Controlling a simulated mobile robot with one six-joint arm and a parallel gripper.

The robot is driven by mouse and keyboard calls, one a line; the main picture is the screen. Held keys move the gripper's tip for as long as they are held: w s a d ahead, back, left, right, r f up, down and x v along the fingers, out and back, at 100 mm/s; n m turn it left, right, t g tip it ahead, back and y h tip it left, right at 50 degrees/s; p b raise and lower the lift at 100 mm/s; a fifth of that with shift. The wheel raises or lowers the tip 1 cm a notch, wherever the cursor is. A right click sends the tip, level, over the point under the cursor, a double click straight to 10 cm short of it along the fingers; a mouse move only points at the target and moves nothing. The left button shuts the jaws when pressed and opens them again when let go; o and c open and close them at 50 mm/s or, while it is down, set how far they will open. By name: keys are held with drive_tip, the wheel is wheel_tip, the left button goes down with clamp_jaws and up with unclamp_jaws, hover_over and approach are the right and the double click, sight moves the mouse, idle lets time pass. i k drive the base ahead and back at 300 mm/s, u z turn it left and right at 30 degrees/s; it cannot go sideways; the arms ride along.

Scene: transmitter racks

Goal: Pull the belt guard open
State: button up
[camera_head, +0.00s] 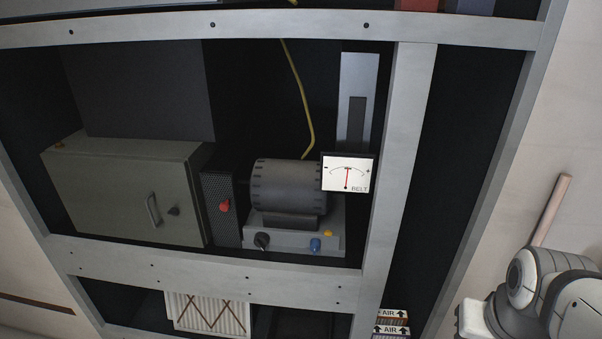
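The belt guard appears to be the dark perforated panel (213,228) standing upright between the grey-green cabinet and the motor. A red knob (225,205) sticks out from its front. The guard looks shut, and any belt behind it is hidden. The dark ribbed motor (290,187) sits just to its right on a grey base. White and grey links of my arm show at the lower right, outside the rack and well away from the guard. My gripper is not in view.
The grey-green cabinet (125,190) with a handle stands left of the guard. A meter marked BELT (347,173) is at the motor's upper right. The rack's grey upright (400,150) lies between my arm and the guard. Pleated filter (208,313) and AIR boxes (391,331) are below.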

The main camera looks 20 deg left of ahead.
sight(219, 188)
drive_tip(key=u, duration=1)
drive_tip(key=i, duration=0.9)
drive_tip(key=u, duration=0.5)
